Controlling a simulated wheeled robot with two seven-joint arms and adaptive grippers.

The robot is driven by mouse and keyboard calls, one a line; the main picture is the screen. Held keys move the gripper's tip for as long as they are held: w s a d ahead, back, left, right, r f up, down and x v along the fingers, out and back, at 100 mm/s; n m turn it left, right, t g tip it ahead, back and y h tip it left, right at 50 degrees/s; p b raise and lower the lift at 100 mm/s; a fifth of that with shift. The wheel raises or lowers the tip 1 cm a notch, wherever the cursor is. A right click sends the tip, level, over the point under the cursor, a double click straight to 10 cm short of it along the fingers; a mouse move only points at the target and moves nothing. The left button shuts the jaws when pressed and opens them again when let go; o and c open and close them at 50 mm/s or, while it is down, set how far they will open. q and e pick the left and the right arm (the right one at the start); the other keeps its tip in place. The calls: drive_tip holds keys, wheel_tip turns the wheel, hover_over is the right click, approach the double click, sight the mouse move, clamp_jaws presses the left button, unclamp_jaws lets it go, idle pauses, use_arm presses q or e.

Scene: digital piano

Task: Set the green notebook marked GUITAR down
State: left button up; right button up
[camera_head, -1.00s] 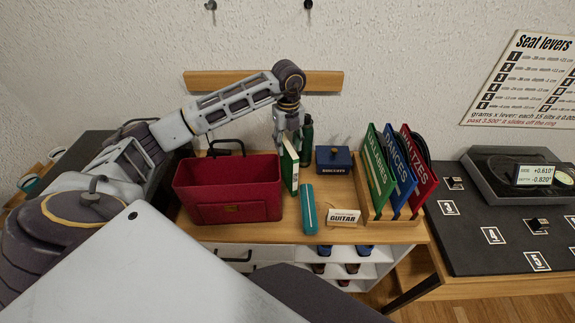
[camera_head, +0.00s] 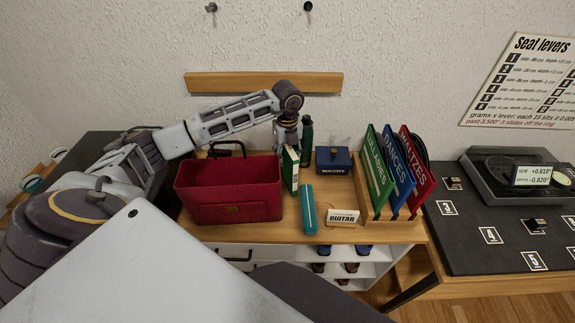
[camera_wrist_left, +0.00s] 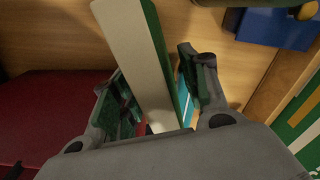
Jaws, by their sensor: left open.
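The green notebook (camera_head: 291,170) stands upright on its edge on the wooden desk, between the red basket and the blue box. It shows a green cover and pale page edges; its GUITAR marking is not legible. In the wrist view the notebook (camera_wrist_left: 140,55) runs between the fingers of my left gripper (camera_wrist_left: 160,75). The fingers are open, with a visible gap between the notebook and the right finger. In the head view my left gripper (camera_head: 290,138) is just behind and above the notebook, its fingertips partly hidden. A white GUITAR card (camera_head: 342,217) lies to the front right.
The red basket (camera_head: 228,190) stands close on the left. A teal case (camera_head: 309,210) lies in front right, a blue box (camera_head: 333,160) and a dark green bottle (camera_head: 307,140) behind. A wooden rack (camera_head: 372,222) holds the green, blue and red books on the right.

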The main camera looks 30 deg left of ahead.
use_arm(q)
drive_tip(key=shift+f, duration=0.1)
idle(0.4)
clamp_jaws()
